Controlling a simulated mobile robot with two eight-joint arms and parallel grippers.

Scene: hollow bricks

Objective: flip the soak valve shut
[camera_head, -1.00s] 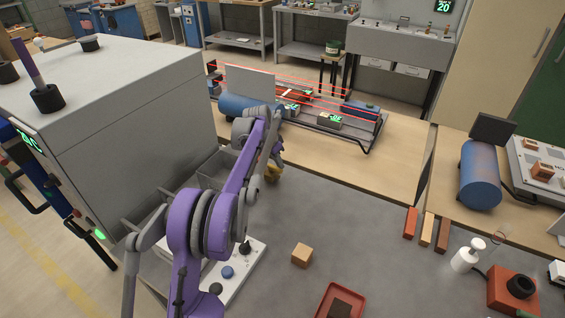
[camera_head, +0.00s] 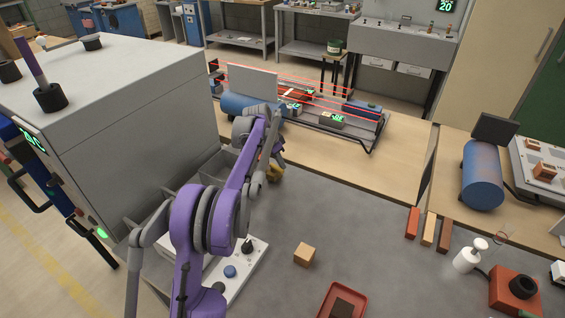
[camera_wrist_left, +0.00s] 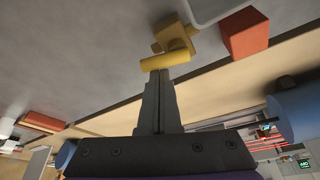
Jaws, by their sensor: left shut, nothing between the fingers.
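The soak valve appears to be the yellow fitting with a bar-shaped handle (camera_wrist_left: 165,60) in the left wrist view. My left gripper (camera_wrist_left: 159,76) is shut and empty. Its fingertips are right at the yellow bar, and I cannot tell whether they touch it. In the head view the fingers are mostly hidden behind my purple arm. My right gripper is out of view.
A large grey cabinet (camera_head: 120,100) stands close on the left. A tan block (camera_head: 304,254), a red tray (camera_head: 343,302), several bricks and a white bottle (camera_head: 468,258) are on the grey tabletop (camera_head: 355,215). A blue cylinder (camera_head: 250,106) and red beams lie beyond.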

